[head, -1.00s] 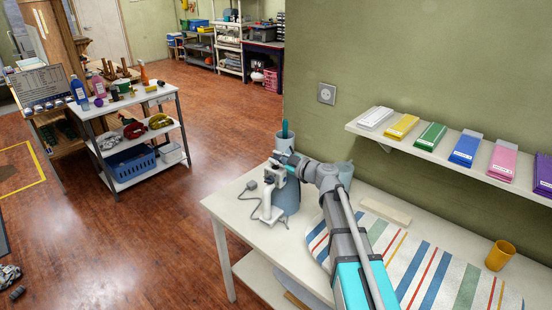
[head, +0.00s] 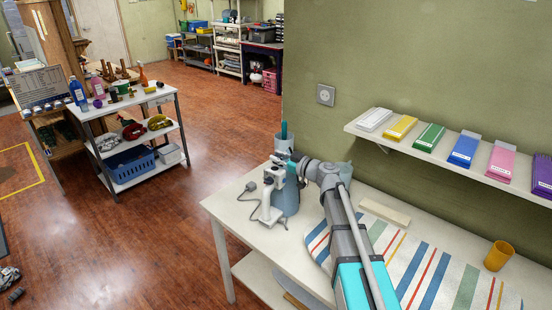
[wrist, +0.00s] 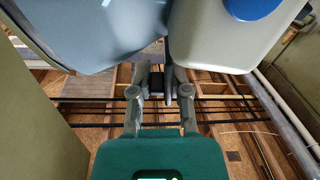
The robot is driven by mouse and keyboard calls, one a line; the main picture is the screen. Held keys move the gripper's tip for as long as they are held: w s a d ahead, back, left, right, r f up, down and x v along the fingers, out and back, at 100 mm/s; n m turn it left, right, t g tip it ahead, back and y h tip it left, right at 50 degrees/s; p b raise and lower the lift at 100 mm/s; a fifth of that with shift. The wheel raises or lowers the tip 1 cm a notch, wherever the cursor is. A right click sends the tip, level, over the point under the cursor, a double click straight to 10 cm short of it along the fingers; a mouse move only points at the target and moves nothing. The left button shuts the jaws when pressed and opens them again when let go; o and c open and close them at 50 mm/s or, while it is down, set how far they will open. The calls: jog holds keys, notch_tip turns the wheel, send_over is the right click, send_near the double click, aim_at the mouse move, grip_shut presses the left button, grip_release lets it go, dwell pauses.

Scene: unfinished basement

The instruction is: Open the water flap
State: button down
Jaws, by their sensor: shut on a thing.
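An iron stands upright on the white table's left end, with a white handle side (head: 268,205) and a blue-grey body (head: 287,203). A cord runs from its left side. My gripper (head: 276,176) is at the iron's top, partly hidden by my wrist. In the wrist view, a blue-grey body (wrist: 90,30) fills the upper left and a pale grey body (wrist: 215,40) with a blue disc fills the upper right. My gripper's fingers (wrist: 159,93) are shut on a small dark grey piece between them, which I take for the water flap (wrist: 168,84). The flap's angle is unclear.
A cup (head: 284,144) with a teal-handled item stands behind the iron. A striped ironing board (head: 440,277) lies to the right, with an orange cup (head: 498,256). A wall shelf (head: 450,157) holds coloured boxes above. Open floor (head: 150,240) lies left.

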jog(key=shift+w+d+f+m, duration=0.1)
jog(key=shift+w+d+m, duration=0.1)
jog(key=shift+m, duration=0.6)
jog(key=shift+w+d+m, duration=0.15)
jog(key=shift+w+m, duration=0.05)
jog(key=shift+m, duration=0.6)
jog(key=c, duration=0.7)
grip_release()
